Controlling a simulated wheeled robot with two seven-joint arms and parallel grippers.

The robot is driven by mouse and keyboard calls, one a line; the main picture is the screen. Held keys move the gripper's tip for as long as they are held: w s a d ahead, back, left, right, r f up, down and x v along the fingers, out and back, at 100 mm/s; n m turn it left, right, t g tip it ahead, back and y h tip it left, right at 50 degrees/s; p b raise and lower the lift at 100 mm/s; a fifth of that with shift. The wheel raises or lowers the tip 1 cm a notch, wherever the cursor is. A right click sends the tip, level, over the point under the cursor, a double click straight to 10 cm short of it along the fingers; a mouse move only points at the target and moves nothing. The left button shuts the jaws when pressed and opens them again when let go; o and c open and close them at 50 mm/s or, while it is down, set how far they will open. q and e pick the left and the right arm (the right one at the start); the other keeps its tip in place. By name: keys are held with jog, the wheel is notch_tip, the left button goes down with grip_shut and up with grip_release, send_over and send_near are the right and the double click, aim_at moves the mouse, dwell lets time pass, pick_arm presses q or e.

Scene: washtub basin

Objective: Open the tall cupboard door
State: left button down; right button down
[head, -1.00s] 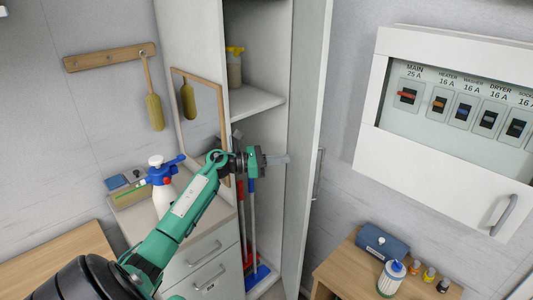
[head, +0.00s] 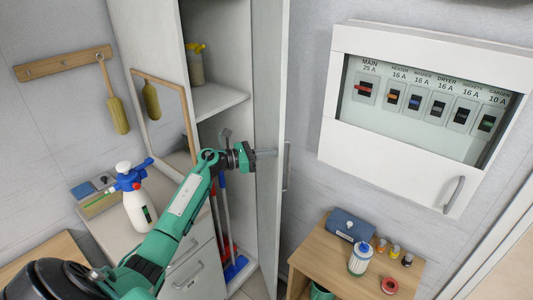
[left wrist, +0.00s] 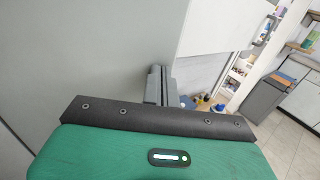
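The tall cupboard (head: 217,105) stands open in the head view, showing its shelf and interior. Its white door (head: 268,95) is swung outward, its inner face towards the interior. The grey door handle (head: 286,166) shows at the door's right edge. My left gripper (head: 266,153) is shut and empty, its fingers reaching across the door's inner face; whether they touch it I cannot tell. In the left wrist view the narrow fingers (left wrist: 155,84) are together in front of pale panels. My right gripper is not in view.
A spray bottle (head: 137,209) stands on the drawer unit (head: 194,262) beside my left arm. A mop with a blue head (head: 235,268) stands in the cupboard. The breaker box (head: 340,152) is on the wall at right, above a wooden table (head: 325,262) holding small items.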

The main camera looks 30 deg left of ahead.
aim_at(283, 151)
pick_arm(q)
jog(key=w+d+n+t+y, duration=0.1)
jog(key=w+d, duration=0.1)
jog(key=w+d+n+t+y+p, duration=0.1)
jog(key=w+d+y, duration=0.1)
jog(key=w, duration=0.1)
jog(key=shift+d+r+n, duration=0.1)
jog(key=shift+d+n, duration=0.1)
jog(key=shift+n, duration=0.1)
jog(key=shift+y, duration=0.5)
jog(key=b+x, duration=0.1)
jog(key=x, duration=0.4)
jog(key=shift+d, duration=0.15)
jog(key=shift+s, duration=0.1)
